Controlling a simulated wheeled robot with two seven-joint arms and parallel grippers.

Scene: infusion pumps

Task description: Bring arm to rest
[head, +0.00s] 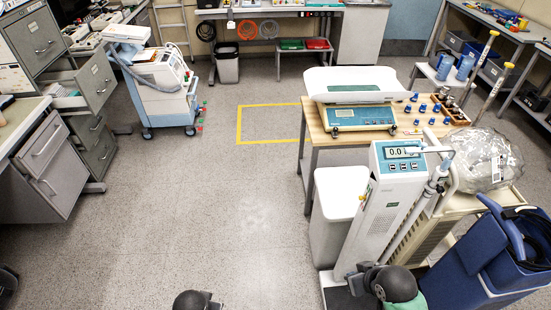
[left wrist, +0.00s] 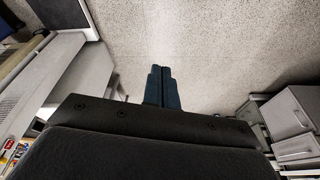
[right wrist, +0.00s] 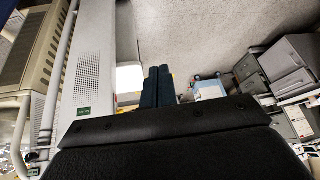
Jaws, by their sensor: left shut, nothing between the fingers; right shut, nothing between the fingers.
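My left gripper (left wrist: 160,88) shows in the left wrist view as two dark blue fingers side by side. It is shut and empty, over bare speckled floor. My right gripper (right wrist: 158,87) shows in the right wrist view, also with its dark fingers together and nothing between them. Behind its fingertips are the floor and a white bin. In the head view, dark rounded parts of my arms show at the bottom edge; the fingers cannot be made out there.
A white column scale (head: 385,205) stands close at the right, beside a white bin (head: 338,190) and a blue cart (head: 500,250). A wooden-topped table (head: 318,130) is behind. Grey drawer cabinets (head: 55,165) stand left, a wheeled medical device (head: 165,85) further back. The middle floor is clear.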

